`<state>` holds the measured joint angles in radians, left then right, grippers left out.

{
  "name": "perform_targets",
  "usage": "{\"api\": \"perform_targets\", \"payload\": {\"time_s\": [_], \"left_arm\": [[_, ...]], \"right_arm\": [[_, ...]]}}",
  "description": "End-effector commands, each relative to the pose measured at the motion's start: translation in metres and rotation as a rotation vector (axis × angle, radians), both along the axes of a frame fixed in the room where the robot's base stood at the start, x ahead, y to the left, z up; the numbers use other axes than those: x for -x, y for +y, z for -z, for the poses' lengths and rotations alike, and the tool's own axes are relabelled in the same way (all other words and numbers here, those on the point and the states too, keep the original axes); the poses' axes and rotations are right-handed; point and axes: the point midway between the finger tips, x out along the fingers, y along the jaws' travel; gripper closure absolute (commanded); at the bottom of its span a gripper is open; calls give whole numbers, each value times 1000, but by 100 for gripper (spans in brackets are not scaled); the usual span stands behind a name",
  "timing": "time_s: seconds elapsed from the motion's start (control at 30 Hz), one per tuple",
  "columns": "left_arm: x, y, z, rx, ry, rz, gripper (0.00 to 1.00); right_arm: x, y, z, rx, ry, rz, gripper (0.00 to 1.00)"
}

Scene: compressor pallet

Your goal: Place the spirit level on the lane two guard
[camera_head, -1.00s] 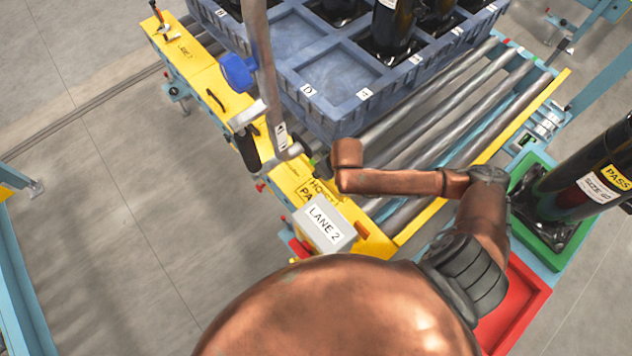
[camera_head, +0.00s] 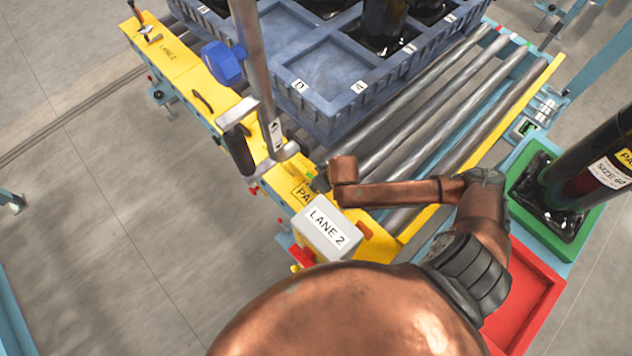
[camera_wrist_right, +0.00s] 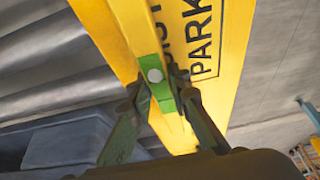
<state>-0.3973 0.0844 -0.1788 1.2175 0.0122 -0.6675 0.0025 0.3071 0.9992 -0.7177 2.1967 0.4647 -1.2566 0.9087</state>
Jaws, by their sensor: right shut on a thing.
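The lane two guard (camera_head: 205,85) is the long yellow beam along the conveyor's left side in the head view. It also fills the upper middle of the wrist view (camera_wrist_right: 225,50), with a PARK label. My right gripper (camera_head: 318,182) is low over the guard near its front end. My left gripper is out of view.
A grey LANE 2 box (camera_head: 327,234) stands on the guard's front end. A hoist post (camera_head: 256,70) with a black handle (camera_head: 240,150) rises beside the guard. A blue crate (camera_head: 330,95) with bottle-like black units sits on the rollers (camera_head: 440,130). Red and green trays are at right.

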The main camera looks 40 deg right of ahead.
Motion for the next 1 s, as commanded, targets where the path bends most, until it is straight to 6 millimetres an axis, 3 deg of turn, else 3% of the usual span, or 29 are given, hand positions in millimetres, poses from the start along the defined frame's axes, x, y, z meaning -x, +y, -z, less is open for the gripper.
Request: {"api": "perform_targets", "payload": {"time_s": [0.3, 0.33, 0.57, 1.0], "left_arm": [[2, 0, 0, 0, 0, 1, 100], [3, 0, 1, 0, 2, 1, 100], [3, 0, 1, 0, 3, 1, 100], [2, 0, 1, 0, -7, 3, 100]], "right_arm": [[0, 0, 0, -1, -2, 0, 100], [0, 0, 1, -1, -1, 0, 81], [0, 0, 1, 0, -1, 0, 66], [2, -1, -9, 1, -2, 0, 66]]}}
